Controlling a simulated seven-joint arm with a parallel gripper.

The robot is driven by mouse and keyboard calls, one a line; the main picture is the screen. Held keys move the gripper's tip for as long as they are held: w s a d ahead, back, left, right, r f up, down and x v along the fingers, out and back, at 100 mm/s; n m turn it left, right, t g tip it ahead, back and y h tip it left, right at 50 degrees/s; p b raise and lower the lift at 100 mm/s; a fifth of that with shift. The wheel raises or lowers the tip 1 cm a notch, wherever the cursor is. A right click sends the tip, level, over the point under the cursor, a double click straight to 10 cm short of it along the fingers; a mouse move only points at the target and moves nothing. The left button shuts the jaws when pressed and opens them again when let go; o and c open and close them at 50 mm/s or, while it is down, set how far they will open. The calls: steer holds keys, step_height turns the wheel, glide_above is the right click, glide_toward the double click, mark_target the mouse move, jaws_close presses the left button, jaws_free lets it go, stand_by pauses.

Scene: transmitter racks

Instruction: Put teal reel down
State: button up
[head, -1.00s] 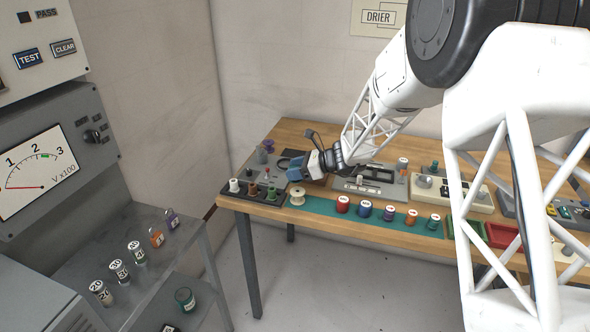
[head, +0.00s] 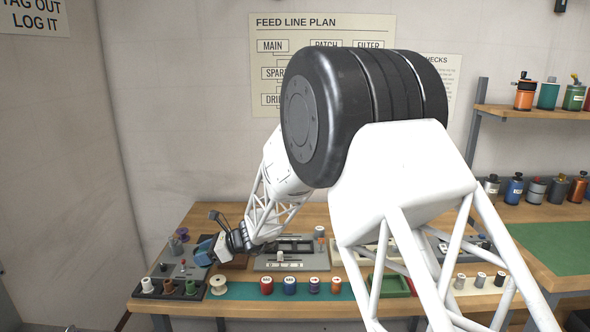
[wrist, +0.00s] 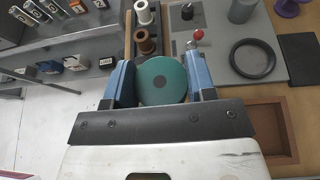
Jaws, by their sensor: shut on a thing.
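My gripper (wrist: 163,82) is shut on the teal reel (wrist: 170,70), which shows as a round teal face with a dark centre between the two blue fingers. In the head view my gripper (head: 203,252) is over the bench's left end, just behind a dark reel rack (head: 158,293). I cannot make out the held reel in that view. In the wrist view the white reel (wrist: 143,13) and brown reel (wrist: 146,43) stand just beyond the teal reel.
A cream spool (head: 218,285) stands right of the rack. A row of reels, starting with a red one (head: 266,285), stands on a teal strip. A red-knobbed lever (wrist: 197,36) and black ring (wrist: 254,58) are close to the right finger.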

steer(key=s+a+r+m+t+h, duration=0.4)
steer(key=s+a+r+m+t, duration=0.3)
steer(key=a+r+m+t, duration=0.3)
steer(key=shift+s+a+t+h, duration=0.2)
steer(key=shift+s+t+h, duration=0.1)
steer(key=shift+s+t, duration=0.1)
stand_by(1.7)
steer(key=shift+w, duration=0.1)
steer(key=w+d+m+t+h, duration=0.1)
steer(key=w+d+m+h, duration=0.1)
steer(key=w+d, duration=0.9)
steer(key=w+d+m+h, duration=0.2)
steer(key=w+d, duration=0.1)
steer(key=d, duration=1.2)
steer(key=w+d+m+t+h, duration=0.1)
steer(key=w+d+m+h, duration=0.1)
steer(key=d, duration=1.3)
steer(key=w+d+m+t+h, duration=0.1)
steer(key=w+d, duration=0.3)
steer(key=d, duration=1.1)
steer(key=shift+w+d+m+h, duration=0.15)
steer(key=shift+w+m+h, duration=0.05)
steer(key=shift+m+h, duration=0.6)
